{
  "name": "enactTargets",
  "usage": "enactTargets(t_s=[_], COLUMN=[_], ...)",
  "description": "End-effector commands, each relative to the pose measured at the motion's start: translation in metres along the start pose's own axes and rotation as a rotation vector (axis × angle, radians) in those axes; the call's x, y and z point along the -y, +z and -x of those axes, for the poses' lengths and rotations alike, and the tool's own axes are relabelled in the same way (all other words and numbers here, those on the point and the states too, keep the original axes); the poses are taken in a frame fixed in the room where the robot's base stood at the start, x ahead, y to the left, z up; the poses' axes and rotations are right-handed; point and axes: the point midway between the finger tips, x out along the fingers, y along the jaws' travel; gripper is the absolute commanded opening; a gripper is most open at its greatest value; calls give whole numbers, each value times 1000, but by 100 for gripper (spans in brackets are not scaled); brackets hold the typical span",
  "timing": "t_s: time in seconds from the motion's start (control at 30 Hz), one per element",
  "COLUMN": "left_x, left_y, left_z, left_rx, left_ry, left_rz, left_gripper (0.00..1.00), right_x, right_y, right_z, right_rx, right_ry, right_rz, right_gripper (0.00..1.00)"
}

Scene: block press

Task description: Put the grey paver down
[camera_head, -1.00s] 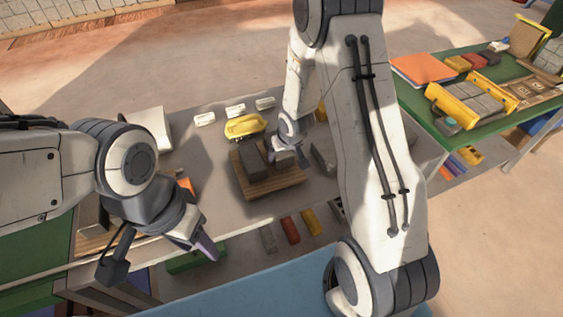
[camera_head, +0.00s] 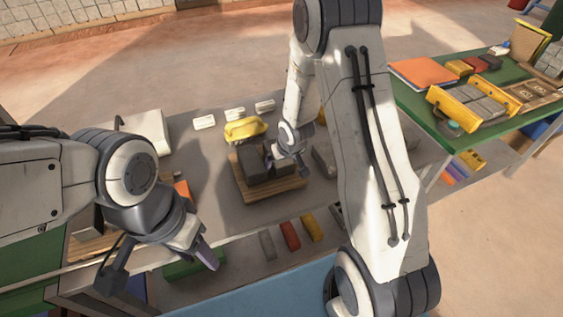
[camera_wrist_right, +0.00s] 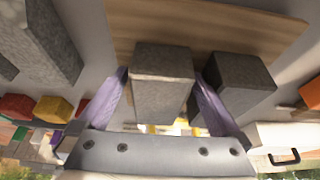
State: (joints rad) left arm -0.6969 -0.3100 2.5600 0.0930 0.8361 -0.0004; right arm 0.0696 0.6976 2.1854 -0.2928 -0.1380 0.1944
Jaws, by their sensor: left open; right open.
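Two grey pavers stand side by side on a wooden board (camera_head: 262,196) in the middle of the table. In the right wrist view, one grey paver (camera_wrist_right: 163,75) is between the purple fingers of my right gripper (camera_wrist_right: 163,95). These fingers are open, one on each side of it, and the paver appears to rest on the board. The second paver (camera_wrist_right: 240,75) is just outside the right finger in that view; it shows as the left paver (camera_head: 251,163) in the head view. My left gripper (camera_head: 208,258) is open and empty at the table's front edge.
Another grey block (camera_head: 323,160) is to the board's right, close to my right arm. Coloured bricks (camera_head: 290,235) lie below the front edge. A green side table (camera_head: 430,112) stands right.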

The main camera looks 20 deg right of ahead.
Motion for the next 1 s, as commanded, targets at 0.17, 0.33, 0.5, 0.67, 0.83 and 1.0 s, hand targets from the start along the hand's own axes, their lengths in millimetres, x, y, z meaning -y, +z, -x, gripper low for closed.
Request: enactTargets(t_s=[0.17,0.33,0.5,0.67,0.83,1.0], left_x=[-1,-2,-3,-4,-4,-4], left_y=[-1,-2,-2,-3,-3,-3], left_z=[10,29,47,57,59,58], left_rx=[0,0,0,0,0,0], left_ry=[0,0,0,0,0,0], left_rz=[0,0,0,0,0,0], left_gripper=[50,50,50,50,50,50], right_x=[0,0,0,0,16,78], right_y=[-3,-4,-3,-2,-1,20], right_z=[26,67,100,118,138,201], right_rx=[-3,-3,-2,-1,11,80], right_ry=[0,1,0,0,7,3], right_rz=[0,1,0,0,39,193], right_gripper=[100,100,100,100,100,100])
